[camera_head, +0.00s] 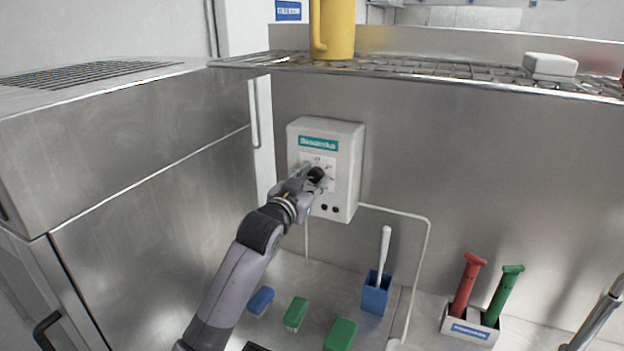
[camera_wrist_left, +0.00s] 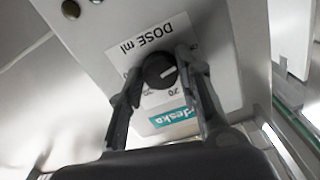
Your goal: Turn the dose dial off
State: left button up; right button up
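The dose dial is a round black knob (camera_head: 316,174) on the front of a white wall box (camera_head: 338,135) with a teal label. In the left wrist view the dial (camera_wrist_left: 160,71) has a pale pointer line and sits on a white plate marked "DOSE ml" (camera_wrist_left: 148,38). My left gripper (camera_head: 308,180) is at the dial. In the left wrist view its two fingers (camera_wrist_left: 160,75) stand on either side of the knob; whether both touch it I cannot tell. My right gripper is not in view.
A wire shelf (camera_head: 440,72) above the box holds a yellow jug (camera_head: 333,28) and a white block (camera_head: 550,65). Below are a blue holder (camera_head: 376,294) with a white-handled tool, green brushes (camera_head: 340,334), and a rack (camera_head: 470,327) with red and green tools.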

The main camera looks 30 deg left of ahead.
pick_arm(q)
jog(key=o, duration=0.4)
jog(key=shift+s, duration=0.1)
jog(key=s, duration=1.2)
jog(key=shift+d, duration=0.35)
jog(key=shift+w, duration=0.1)
